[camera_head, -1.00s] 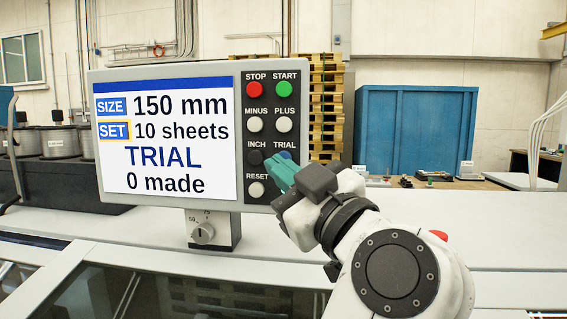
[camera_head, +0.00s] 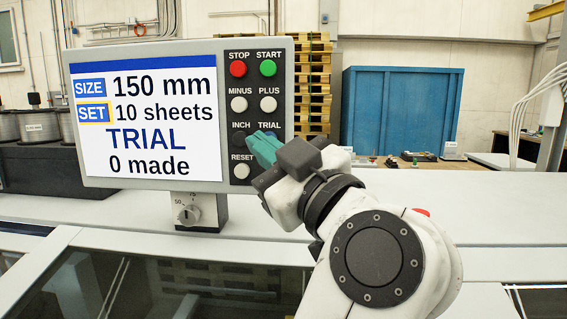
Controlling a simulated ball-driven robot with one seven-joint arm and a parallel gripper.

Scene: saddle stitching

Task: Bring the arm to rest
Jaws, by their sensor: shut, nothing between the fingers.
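My gripper (camera_head: 262,147) is shut and empty, with its teal fingertips in front of the right side of the control panel (camera_head: 286,80). The fingertips are over the area of the TRIAL button and hide most of it; I cannot tell whether they touch the panel. My white arm reaches up from the bottom right of the view, bent at a large round joint.
The panel's screen (camera_head: 145,118) reads 150 mm, 10 sheets, TRIAL, 0 made. Below it is a knob (camera_head: 189,215). The white machine top (camera_head: 480,215) spreads around the arm. A blue cabinet (camera_head: 400,110) and stacked pallets (camera_head: 313,90) stand behind.

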